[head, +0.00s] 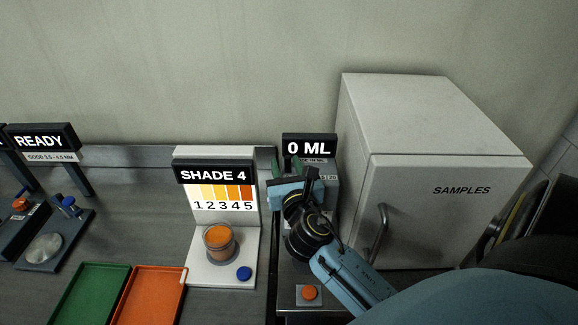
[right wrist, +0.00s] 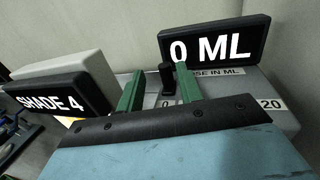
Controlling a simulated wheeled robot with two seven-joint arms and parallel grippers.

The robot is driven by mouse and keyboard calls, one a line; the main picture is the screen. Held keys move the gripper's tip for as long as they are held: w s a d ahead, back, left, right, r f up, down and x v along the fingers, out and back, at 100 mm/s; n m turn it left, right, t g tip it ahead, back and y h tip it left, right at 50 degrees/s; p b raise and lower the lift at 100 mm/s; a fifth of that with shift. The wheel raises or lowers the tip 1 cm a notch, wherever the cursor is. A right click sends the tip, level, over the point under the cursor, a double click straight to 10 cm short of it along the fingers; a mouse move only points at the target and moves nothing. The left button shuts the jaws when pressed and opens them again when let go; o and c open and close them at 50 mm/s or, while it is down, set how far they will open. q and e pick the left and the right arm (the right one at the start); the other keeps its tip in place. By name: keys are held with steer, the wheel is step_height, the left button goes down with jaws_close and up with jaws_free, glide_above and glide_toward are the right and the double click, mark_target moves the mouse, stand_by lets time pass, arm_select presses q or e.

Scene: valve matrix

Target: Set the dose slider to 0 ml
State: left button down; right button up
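The dose display (head: 309,147) reads "0 ML"; it reads the same in the right wrist view (right wrist: 215,45). Below it, the dose unit has a scale with "0" and "20" visible. The black slider knob (right wrist: 167,76) stands upright at the "0" end of the scale. My right gripper (head: 289,169) is over the dose unit. In the right wrist view its green fingers (right wrist: 158,76) are apart, with the knob between them, closer to the right finger. I cannot tell whether that finger touches the knob. My left gripper is not in view.
A "SAMPLES" cabinet (head: 440,195) stands close right of my right arm. Left of the dose unit is the "SHADE 4" stand (head: 197,250) with an orange-filled cup (head: 219,241). An orange button (head: 309,293) sits in front of the dose unit. Green (head: 88,295) and orange (head: 148,297) trays lie left.

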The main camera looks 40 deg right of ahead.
steer(key=shift+s+d, duration=0.1)
steer(key=shift+s, duration=0.1)
steer(key=b+v, duration=0.2)
steer(key=v, duration=1.1)
